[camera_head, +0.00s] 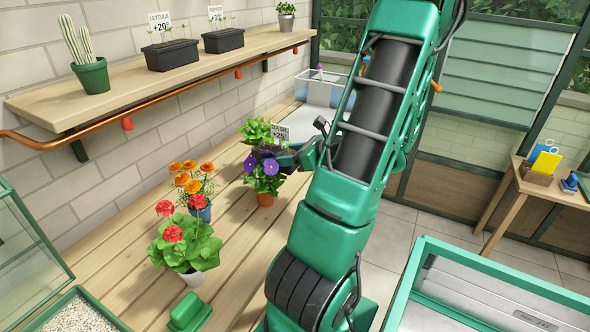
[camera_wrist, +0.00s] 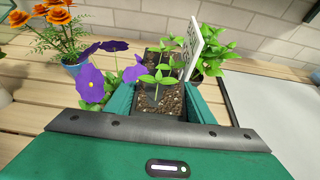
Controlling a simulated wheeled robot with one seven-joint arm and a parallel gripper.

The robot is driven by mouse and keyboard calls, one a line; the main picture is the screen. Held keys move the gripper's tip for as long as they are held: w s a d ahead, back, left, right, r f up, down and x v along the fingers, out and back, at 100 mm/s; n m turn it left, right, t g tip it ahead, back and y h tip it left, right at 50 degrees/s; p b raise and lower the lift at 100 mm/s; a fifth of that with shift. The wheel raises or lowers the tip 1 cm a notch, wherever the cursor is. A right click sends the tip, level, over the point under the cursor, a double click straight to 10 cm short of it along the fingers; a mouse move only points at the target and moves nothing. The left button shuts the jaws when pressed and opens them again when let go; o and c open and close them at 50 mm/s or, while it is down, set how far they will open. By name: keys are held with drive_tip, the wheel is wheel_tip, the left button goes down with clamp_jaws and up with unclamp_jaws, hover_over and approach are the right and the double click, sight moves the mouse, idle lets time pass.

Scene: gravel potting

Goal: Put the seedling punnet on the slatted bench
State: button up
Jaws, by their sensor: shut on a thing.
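The seedling punnet (camera_wrist: 151,106) shows in the wrist view as a narrow tray of dark soil with small green seedlings and a white label. My gripper (camera_wrist: 160,94) is shut on it, with a green finger along each side. In the head view my gripper (camera_head: 285,156) is over the far part of the slatted bench (camera_head: 236,222), behind the purple flowers. There the label reads basil, and the punnet is mostly hidden. I cannot tell whether its base touches the bench.
Purple flowers (camera_head: 262,172), orange flowers (camera_head: 192,182) and a red geranium (camera_head: 190,245) stand in pots on the bench. A leafy plant (camera_head: 254,130) is close by the punnet. A wall shelf (camera_head: 160,80) holds a cactus and dark planters. A grey-white surface (camera_wrist: 269,115) lies right of the punnet.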

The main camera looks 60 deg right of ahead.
hover_over(298, 177)
wheel_tip(298, 177, down, 6)
drive_tip(key=shift+r, duration=0.1)
drive_tip(key=shift+f, duration=2.05)
drive_tip(key=o, duration=1.2)
drive_tip(key=shift+o, duration=0.2)
drive_tip(key=a+v, duration=0.1)
drive_tip(key=v, duration=1.1)
drive_tip(key=shift+d, duration=0.45)
drive_tip(key=shift+r, duration=0.1)
